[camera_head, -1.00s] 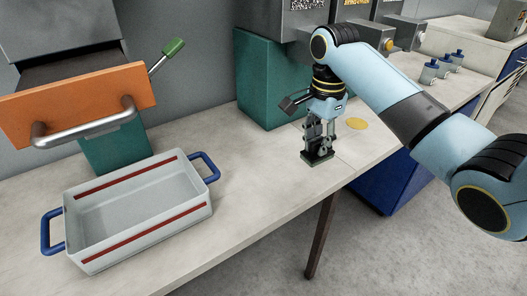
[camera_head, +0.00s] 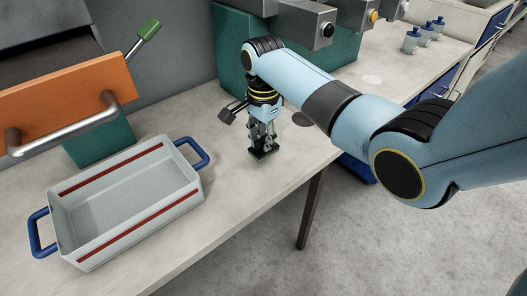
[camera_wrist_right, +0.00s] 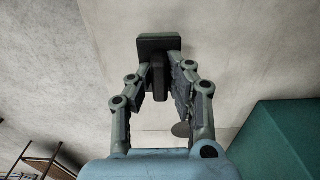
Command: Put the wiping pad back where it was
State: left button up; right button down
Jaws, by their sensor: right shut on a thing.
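The wiping pad (camera_head: 262,154) is a small dark block at the lower end of my right gripper (camera_head: 263,141), over the pale worktop (camera_head: 225,190) near its front edge. In the right wrist view the pad (camera_wrist_right: 155,41) is a dark rectangle with an upright grip (camera_wrist_right: 158,77). The two fingers of my right gripper (camera_wrist_right: 158,68) are shut on that grip from both sides. I cannot tell whether the pad touches the worktop. My left gripper is not in view.
A grey tray (camera_head: 167,212) with blue handles stands left of the pad. An orange drawer front (camera_head: 65,103) with a metal handle hangs behind it. A dark round patch (camera_head: 303,119) and a pale disc (camera_head: 371,81) lie right. Worktop between tray and pad is clear.

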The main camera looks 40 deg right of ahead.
aim_at(263, 139)
jog(key=shift+f, duration=1.9)
jog(key=c, duration=1.3)
grip_release()
jog(key=shift+f, duration=0.1)
jog(key=shift+o, duration=0.2)
notch_tip(263, 139, up, 12)
jog(key=shift+r+p, duration=0.1)
jog(key=shift+p, duration=0.4)
